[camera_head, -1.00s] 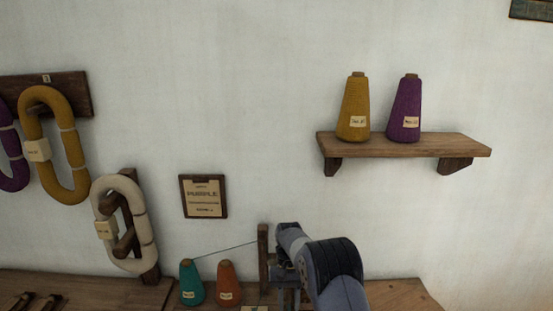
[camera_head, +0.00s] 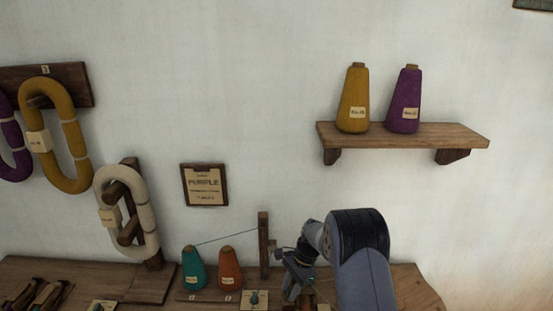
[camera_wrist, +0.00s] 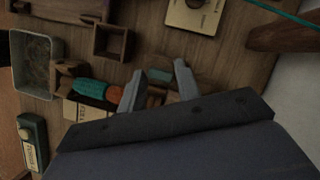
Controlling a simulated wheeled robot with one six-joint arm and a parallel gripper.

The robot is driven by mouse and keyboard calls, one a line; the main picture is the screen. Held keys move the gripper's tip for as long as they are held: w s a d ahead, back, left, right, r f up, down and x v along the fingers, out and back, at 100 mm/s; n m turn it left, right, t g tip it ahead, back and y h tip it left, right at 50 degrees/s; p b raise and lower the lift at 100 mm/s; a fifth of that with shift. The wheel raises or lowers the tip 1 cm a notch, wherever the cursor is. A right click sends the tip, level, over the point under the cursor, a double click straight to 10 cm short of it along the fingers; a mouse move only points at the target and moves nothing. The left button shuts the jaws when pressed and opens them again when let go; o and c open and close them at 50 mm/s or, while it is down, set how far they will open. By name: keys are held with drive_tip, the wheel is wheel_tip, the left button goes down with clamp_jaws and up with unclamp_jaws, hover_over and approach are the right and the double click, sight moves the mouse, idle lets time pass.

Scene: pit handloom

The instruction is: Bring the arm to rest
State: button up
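My gripper (camera_head: 294,284) is at the end of my arm, low over the wooden bench in the head view, to the right of an upright wooden post (camera_head: 264,245). In the wrist view my gripper (camera_wrist: 158,86) has its two grey fingers spread apart with nothing visibly held between them. Beyond the fingers lie small wooden pieces and a teal and orange piece (camera_wrist: 100,91) on the bench. In the head view my arm hides part of the bench's right side.
An orange cone (camera_head: 229,268) and a teal cone (camera_head: 194,269) stand left of the post, with a thread running to it. A wall shelf (camera_head: 400,135) with two cones is above right. The wrist view shows a grey tray (camera_wrist: 36,36) and a small wooden box (camera_wrist: 113,42).

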drive_tip(key=m+p, duration=0.1)
drive_tip(key=m, duration=0.1)
drive_tip(key=m+t, duration=0.1)
drive_tip(key=m, duration=0.1)
drive_tip(key=shift+s+r+t+p, duration=0.15)
drive_tip(key=shift+t+p, duration=0.15)
drive_tip(key=shift+p, duration=0.1)
drive_tip(key=shift+m+t+y, duration=0.3)
drive_tip(key=shift+m, duration=0.6)
